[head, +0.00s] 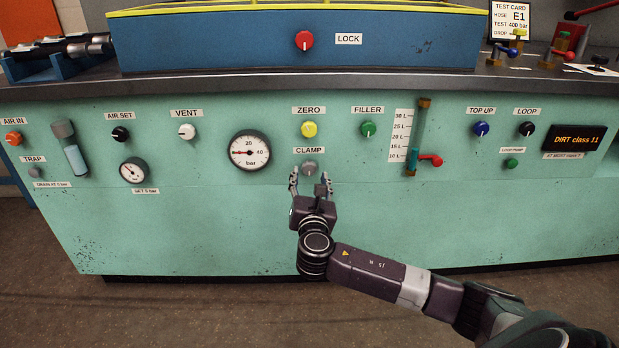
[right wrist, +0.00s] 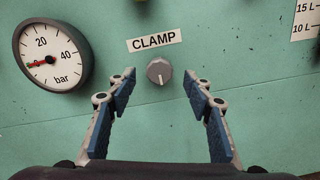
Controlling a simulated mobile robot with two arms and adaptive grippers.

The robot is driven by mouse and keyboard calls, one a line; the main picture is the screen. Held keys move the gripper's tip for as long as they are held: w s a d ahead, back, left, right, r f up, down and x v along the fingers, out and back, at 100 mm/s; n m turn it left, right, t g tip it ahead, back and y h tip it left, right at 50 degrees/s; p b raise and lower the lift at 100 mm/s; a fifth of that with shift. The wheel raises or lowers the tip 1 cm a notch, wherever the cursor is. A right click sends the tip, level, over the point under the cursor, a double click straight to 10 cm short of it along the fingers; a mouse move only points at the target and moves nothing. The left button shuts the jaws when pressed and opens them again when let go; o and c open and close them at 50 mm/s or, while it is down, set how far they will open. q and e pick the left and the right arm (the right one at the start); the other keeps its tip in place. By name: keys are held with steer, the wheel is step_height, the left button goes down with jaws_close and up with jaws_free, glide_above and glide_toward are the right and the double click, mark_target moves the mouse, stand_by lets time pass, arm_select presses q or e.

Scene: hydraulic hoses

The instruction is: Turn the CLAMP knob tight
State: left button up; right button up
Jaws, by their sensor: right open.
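The CLAMP knob (head: 309,168) is a small grey knob on the green panel, just under its CLAMP label (head: 309,150). In the right wrist view the knob (right wrist: 159,71) has a pale pointer mark that points down. My right gripper (head: 310,181) is in front of the knob with its fingers spread. In the right wrist view the blue-padded fingers (right wrist: 158,85) stand to the left and right of the knob, apart from it, with nothing between them. My left gripper is not in view.
A pressure gauge (head: 249,151) is left of the knob. The yellow ZERO knob (head: 309,129) is just above, and the green FILLER knob (head: 368,129) is to the upper right. A red valve handle (head: 432,160) sticks out farther right. The panel below CLAMP is bare.

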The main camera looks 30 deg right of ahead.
mark_target(309, 167)
steer(key=shift+x, duration=1.25)
steer(key=c, duration=1.2)
steer(key=shift+o, duration=0.2)
